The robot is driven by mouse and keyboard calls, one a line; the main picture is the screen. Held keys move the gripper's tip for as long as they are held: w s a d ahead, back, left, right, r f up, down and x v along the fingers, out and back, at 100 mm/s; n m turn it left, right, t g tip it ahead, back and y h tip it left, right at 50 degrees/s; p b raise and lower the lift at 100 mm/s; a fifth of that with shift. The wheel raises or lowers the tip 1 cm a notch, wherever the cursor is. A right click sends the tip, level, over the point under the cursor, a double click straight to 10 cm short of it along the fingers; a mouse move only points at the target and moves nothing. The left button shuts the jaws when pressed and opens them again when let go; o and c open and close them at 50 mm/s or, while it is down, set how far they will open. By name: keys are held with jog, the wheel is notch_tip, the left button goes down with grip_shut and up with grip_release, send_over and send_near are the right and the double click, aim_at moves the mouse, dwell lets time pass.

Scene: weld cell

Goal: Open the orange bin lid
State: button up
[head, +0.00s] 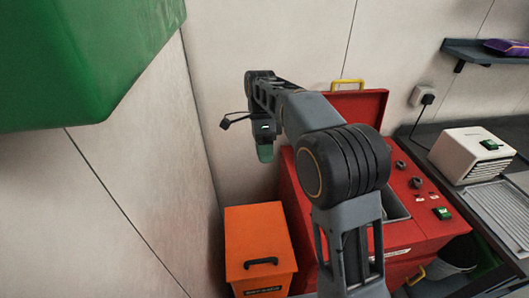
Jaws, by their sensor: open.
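The orange bin (259,223) stands on the floor near the corner, left of a red machine. Its flat lid (256,238) looks shut and has a black handle (261,262) near its front edge. A label with dark lettering shows on the front, too small to read. My gripper (265,152) points down in front of the wall, above and behind the bin in the picture, and appears apart from the handle. It is open, with a green fingertip showing; the other finger is not clearly visible. Nothing is seen between the fingers.
The red machine (433,229), with a raised lid (362,104) and yellow handle (347,84), stands close right of the bin. A large green object (85,60) fills the upper left. A white box (469,155) sits on the right counter. Walls close off the left and back.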

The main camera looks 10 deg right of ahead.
dwell(0.3)
notch_tip(320, 180, down, 5)
jog(key=s+d+n+t, duration=0.2)
jog(key=n+t, duration=0.1)
jog(key=n, duration=0.8)
jog(key=s+d+r+n+t, duration=0.1)
jog(key=s+d+n+t, duration=0.2)
jog(key=s, duration=0.4)
jog(key=s+d+r+n+t, duration=0.1)
jog(key=s+d+n+t, duration=0.2)
jog(key=s, duration=0.4)
jog(key=shift+s+d+n+t, duration=0.15)
jog(key=shift+d+n+t, duration=0.25)
jog(key=shift+d+n, duration=0.15)
jog(key=shift+s+d+f, duration=0.1)
